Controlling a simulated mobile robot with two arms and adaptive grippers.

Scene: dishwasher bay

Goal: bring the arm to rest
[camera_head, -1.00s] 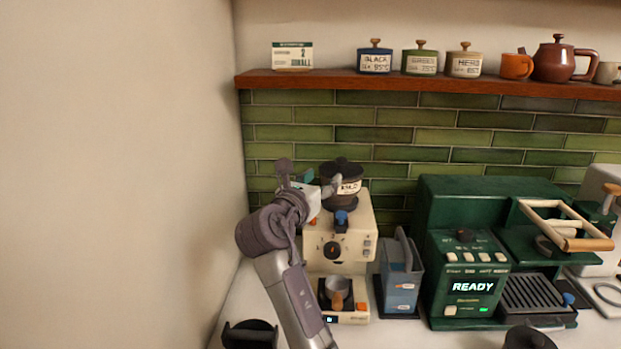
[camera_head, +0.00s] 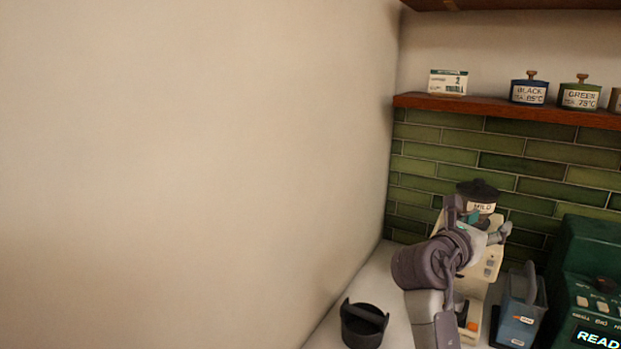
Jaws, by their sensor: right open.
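My right gripper (camera_head: 478,216) is open and empty, raised in front of the cream coffee grinder (camera_head: 488,262). Its fingers point up and away from me. The dark-lidded hopper (camera_head: 480,193) labelled MILD shows just behind and above them; whether they touch cannot be told. My right arm comes up from the bottom edge and hides much of the grinder. My left gripper is not in view.
A black round bin with a crossbar (camera_head: 364,325) stands on the white counter (camera_head: 375,276), left of my arm. A blue-grey container (camera_head: 521,308) and a green machine (camera_head: 590,275) stand to the right. A bare wall (camera_head: 200,170) fills the left. A wooden shelf (camera_head: 510,107) holds jars.

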